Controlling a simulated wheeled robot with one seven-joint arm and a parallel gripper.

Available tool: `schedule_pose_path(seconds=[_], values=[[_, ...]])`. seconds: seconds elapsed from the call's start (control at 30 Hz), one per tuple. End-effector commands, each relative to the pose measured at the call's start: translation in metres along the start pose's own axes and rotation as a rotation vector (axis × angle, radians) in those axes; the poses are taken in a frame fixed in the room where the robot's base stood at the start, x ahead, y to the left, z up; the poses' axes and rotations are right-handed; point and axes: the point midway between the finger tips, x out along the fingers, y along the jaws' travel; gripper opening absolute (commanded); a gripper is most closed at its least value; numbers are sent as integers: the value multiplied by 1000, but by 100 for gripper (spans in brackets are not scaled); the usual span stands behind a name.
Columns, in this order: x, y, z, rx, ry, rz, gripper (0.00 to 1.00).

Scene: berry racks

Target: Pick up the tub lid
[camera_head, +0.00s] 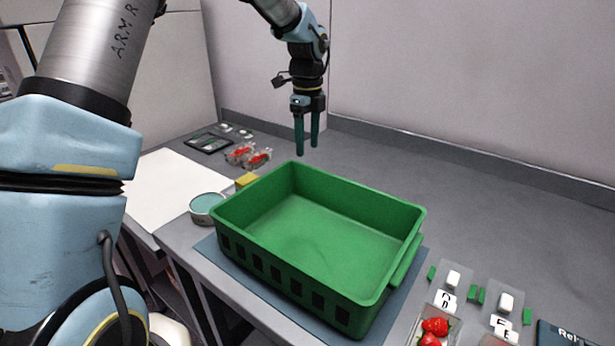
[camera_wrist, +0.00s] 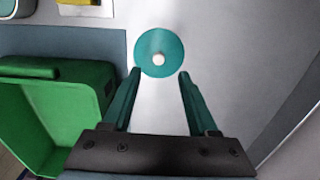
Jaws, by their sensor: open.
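The tub lid (camera_wrist: 152,50) is a flat teal disc with a pale round knob near its middle. It lies on the grey bench just beyond my fingertips in the wrist view. My gripper (camera_wrist: 160,74) is open and empty, its two green fingers pointing toward the near edge of the lid. In the head view my gripper (camera_head: 307,150) hangs fingers-down behind the green crate (camera_head: 225,214). I cannot make out the lid in the head view. A round tub (camera_head: 207,208) with a teal inside stands left of the crate.
The crate is empty and sits on a blue-grey mat, beside my fingers at left in the wrist view. A yellow block (camera_head: 246,180) and red berry packs (camera_head: 248,156) lie left of it. Labelled trays stand at front right.

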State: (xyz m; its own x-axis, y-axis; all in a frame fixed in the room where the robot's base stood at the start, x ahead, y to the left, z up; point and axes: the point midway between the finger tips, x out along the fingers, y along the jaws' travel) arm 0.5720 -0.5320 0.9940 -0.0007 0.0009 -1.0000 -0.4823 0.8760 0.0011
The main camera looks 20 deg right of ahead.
Motion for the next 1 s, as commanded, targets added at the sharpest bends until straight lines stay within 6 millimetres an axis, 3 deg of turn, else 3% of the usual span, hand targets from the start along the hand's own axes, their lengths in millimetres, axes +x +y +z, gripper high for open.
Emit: schedule_pose_path(seconds=[0.27, 0.6, 0.87, 1.0], values=[[23, 1, 0, -2, 1, 2, 60], [66, 2, -2, -3, 0, 1, 60], [71, 2, -1, -3, -1, -1, 60], [71, 2, -1, -4, 0, -1, 46]])
